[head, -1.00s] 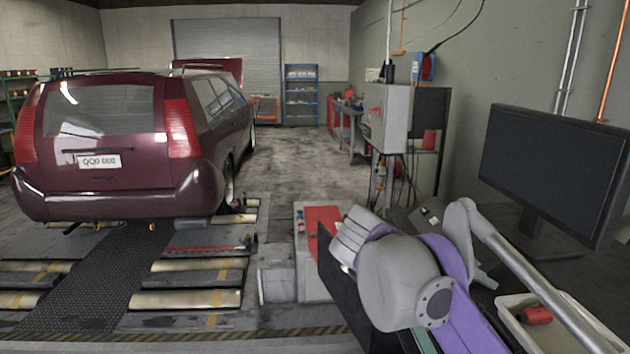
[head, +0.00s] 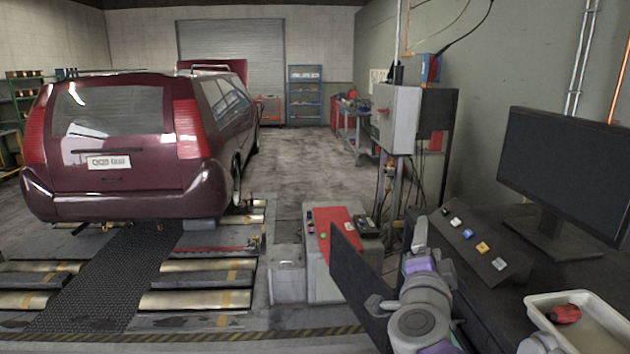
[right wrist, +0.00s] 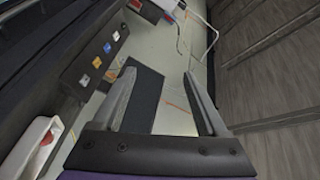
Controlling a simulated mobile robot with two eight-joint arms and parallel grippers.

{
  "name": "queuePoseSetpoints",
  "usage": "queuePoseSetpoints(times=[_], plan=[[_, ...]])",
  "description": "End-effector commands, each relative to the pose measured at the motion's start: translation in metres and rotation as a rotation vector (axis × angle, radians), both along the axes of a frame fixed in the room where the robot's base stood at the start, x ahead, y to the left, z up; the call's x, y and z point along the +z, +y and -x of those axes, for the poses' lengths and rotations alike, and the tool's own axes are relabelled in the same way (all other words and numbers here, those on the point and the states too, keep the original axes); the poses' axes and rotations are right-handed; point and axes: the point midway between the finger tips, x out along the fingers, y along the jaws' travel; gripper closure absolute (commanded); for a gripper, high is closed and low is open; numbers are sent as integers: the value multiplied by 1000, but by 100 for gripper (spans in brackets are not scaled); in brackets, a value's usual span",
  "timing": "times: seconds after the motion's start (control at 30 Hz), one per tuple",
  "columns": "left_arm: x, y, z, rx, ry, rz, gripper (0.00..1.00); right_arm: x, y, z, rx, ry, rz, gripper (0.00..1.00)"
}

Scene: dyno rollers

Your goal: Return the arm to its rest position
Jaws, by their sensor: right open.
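My right arm (head: 420,318) shows in the head view at the lower middle right, folded over the front of the workbench, grey with purple parts. My right gripper (right wrist: 159,74) shows in the right wrist view with its two grey fingers spread apart. Nothing is between the fingers; a dark flat panel lies beyond them. In the head view the arm's own links make the fingertips hard to pick out. My left gripper is not in view.
A dark panel (head: 357,288) stands just left of the arm. A button box (head: 470,240), a monitor (head: 570,180) and a white tray (head: 600,318) holding a red object (head: 565,314) are to its right. A red-topped cabinet (head: 333,235) and maroon car (head: 120,150) stand further left.

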Motion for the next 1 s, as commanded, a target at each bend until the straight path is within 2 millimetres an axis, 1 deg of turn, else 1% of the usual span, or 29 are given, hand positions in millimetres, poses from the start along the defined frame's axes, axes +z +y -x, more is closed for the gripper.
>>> queuePoseSetpoints(times=[0.03,0.07,0.1,0.17,0.2,0.23,0.27,0.3,0.37,0.4,0.47,0.5,0.6,0.7,0.8,0.9,1.0], plan=[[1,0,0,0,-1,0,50,-13,17,6,110,24,79,24],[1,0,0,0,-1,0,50,-23,28,9,179,46,128,24],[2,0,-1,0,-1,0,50,-39,44,16,271,84,195,24],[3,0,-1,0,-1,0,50,-71,64,31,399,160,296,24],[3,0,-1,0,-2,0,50,-96,75,43,480,223,359,24],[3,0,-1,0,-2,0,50,-116,81,54,536,275,405,24],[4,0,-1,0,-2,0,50,-135,85,65,584,328,449,24],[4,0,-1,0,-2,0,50,-162,89,81,642,403,503,24],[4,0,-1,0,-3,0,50,-201,89,106,716,519,572,24],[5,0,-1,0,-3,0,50,-226,86,123,755,599,614,24],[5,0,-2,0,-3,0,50,-261,79,150,804,719,668,24],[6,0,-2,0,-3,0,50,-281,73,167,828,796,698,24],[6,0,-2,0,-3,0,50,-322,55,206,865,969,754,24],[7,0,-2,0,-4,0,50,-348,39,235,880,1099,786,24],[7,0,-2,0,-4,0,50,-361,29,252,884,1175,801,24],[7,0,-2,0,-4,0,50,-366,25,258,885,1203,806,24],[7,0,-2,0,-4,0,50,-366,25,258,886,1206,806,24]])
